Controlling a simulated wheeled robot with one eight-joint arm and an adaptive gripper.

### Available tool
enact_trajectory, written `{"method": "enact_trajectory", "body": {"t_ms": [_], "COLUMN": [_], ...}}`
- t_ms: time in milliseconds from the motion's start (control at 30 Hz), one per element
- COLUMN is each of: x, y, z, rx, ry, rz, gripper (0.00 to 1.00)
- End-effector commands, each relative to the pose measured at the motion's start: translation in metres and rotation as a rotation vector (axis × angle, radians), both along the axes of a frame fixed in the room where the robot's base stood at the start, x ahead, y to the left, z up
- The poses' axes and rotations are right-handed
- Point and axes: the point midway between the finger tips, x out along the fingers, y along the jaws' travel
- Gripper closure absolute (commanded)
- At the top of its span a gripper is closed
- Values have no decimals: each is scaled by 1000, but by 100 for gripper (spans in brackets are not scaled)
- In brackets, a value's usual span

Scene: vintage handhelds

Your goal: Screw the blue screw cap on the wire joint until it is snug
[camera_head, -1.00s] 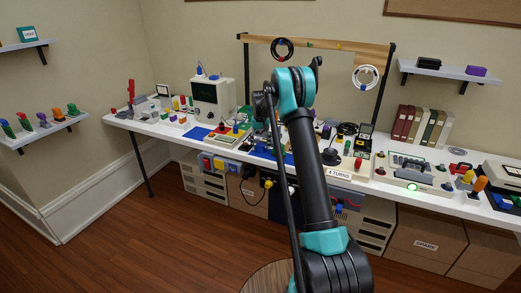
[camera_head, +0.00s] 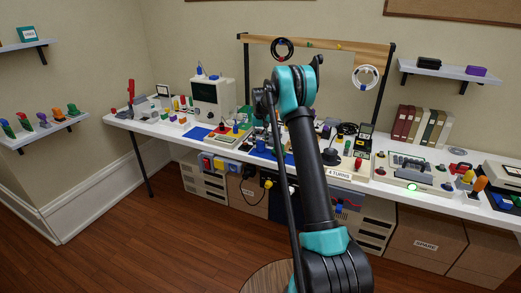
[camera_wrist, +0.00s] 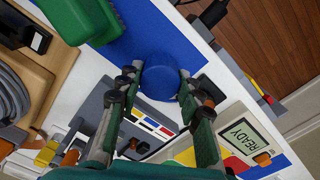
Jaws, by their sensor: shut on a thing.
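In the wrist view, the blue screw cap (camera_wrist: 160,76) is seen from above as a round blue top. My gripper (camera_wrist: 159,88) has one finger on each side of it and is shut on it. The wire joint is hidden under the cap, so I cannot tell how far the cap is on it. In the head view, my own arm hides the gripper and the held cap.
A blue mat (camera_wrist: 128,38) and a green block (camera_wrist: 68,18) lie beside the cap. A display reading READY (camera_wrist: 240,136) is at the lower right. A grey cable coil (camera_wrist: 12,95) sits at left. The long white workbench (camera_head: 455,203) is crowded.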

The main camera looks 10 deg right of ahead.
Motion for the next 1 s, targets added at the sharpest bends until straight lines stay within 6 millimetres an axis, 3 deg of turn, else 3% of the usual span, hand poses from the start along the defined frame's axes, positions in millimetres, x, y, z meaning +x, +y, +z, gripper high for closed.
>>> {"method": "enact_trajectory", "body": {"t_ms": [1000], "x": [0], "y": [0], "z": [54], "rx": [0], "ry": [0], "rz": [0], "gripper": [100]}}
